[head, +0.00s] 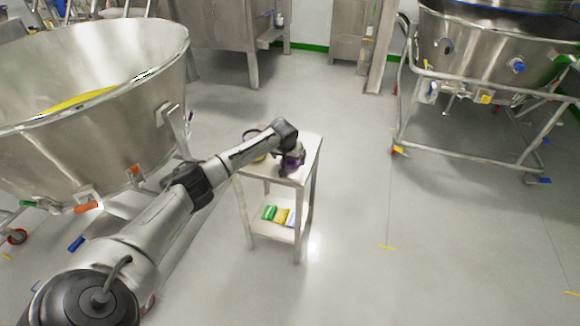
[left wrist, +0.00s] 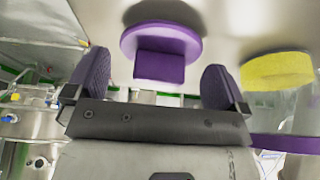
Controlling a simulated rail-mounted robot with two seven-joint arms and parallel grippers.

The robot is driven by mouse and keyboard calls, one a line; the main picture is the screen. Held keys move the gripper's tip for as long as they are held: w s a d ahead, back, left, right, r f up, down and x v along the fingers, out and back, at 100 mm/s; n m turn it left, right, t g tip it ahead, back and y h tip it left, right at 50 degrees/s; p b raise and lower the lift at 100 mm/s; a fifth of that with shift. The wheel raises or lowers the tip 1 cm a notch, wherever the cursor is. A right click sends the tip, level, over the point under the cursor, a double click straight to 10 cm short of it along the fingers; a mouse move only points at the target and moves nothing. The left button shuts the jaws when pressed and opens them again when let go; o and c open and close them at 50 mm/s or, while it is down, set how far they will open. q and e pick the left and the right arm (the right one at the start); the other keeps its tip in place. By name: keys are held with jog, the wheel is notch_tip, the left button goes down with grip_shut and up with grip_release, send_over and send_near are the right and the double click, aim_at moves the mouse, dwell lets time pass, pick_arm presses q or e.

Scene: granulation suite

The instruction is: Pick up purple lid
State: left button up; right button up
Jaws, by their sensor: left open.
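The purple lid (left wrist: 160,38) shows in the left wrist view as a round disc with a block-shaped purple handle (left wrist: 159,67). It lies against the pale top of a small stand (head: 311,150). My left gripper (left wrist: 155,66) is open, its two dark purple-grey fingers on either side of the handle, with a gap on each side. In the head view my left gripper (head: 291,161) is over the stand top, and the arm and gripper hide most of what lies there. My right gripper is in neither view.
A yellow round item (left wrist: 277,70) is beside the lid. The stand's lower shelf (head: 262,229) holds green, yellow and white items. A large steel bowl (head: 90,130) is at left, and a wheeled steel vessel (head: 485,62) at right. Floor right of the stand is clear.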

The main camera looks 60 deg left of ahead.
pick_arm(q)
jog(key=shift+w+a+f, duration=0.15)
jog(key=shift+w+f, duration=0.05)
jog(key=shift+f, duration=0.35)
jog(key=c, duration=0.8)
jog(key=shift+o, duration=0.2)
jog(key=shift+r, duration=0.1)
